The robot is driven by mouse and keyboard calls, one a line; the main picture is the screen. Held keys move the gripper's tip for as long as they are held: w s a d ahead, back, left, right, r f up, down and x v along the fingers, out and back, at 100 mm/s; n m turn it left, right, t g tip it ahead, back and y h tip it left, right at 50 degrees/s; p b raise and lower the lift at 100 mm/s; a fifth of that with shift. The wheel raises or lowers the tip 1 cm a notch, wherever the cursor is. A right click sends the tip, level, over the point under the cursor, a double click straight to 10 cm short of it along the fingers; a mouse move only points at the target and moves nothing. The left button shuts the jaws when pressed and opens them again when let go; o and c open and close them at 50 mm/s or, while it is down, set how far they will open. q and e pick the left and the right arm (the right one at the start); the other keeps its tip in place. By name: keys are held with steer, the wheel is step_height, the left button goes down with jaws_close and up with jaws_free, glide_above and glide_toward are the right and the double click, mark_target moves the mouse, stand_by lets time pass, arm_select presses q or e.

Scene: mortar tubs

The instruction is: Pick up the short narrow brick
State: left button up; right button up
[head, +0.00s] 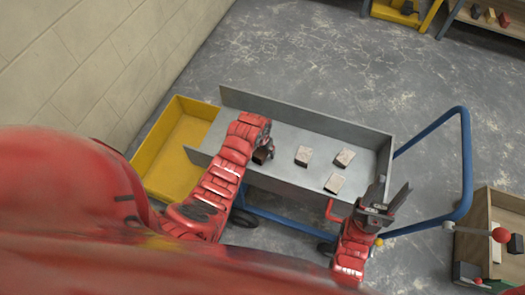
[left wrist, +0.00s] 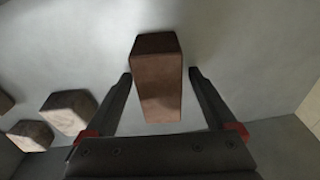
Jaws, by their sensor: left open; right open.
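Several bricks sit in a grey trough. A reddish-brown, narrow brick (left wrist: 160,82) stands between the two open fingers of my left gripper (left wrist: 160,75) in the left wrist view, with a gap on each side. In the head view my left gripper (head: 267,149) is over the trough's left part and partly hides this dark brick (head: 261,157). Three paler bricks lie to its right: one near the middle (head: 303,156), one farther right (head: 344,158) and one nearer the front (head: 334,183). My right gripper (head: 390,190) is open and empty by the trough's front right corner.
The grey trough (head: 235,105) has raised long walls and rests on a blue-framed cart (head: 466,150). A yellow tub (head: 165,130) stands at its left. A wooden box (head: 470,215) stands at the right. The trough floor between bricks is bare.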

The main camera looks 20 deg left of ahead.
arm_select(q)
jaws_close()
stand_by(0.5)
steer(key=shift+r, duration=0.1)
